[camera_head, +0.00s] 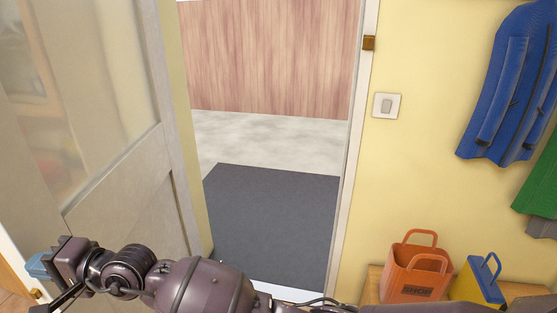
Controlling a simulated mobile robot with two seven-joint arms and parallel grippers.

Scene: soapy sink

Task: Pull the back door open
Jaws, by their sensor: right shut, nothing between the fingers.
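The back door (115,190) stands open on the left, a pale panelled door with a large glass pane in its upper part. The doorway beside it is clear, with a white frame (355,130) on its right. My right arm reaches across the bottom of the view from the right. My right gripper (62,295) is at the lower left, in front of the door's lower part, shut and empty. I cannot tell whether it touches the door. No door handle can be made out. My left gripper is not in view.
Through the doorway lie a dark grey mat (270,220), pale ground (260,138) and a wooden fence (265,55). At right, an orange bag (412,272) and a blue-and-yellow item (478,283) stand on a wooden bench. A blue jacket (508,85) hangs above.

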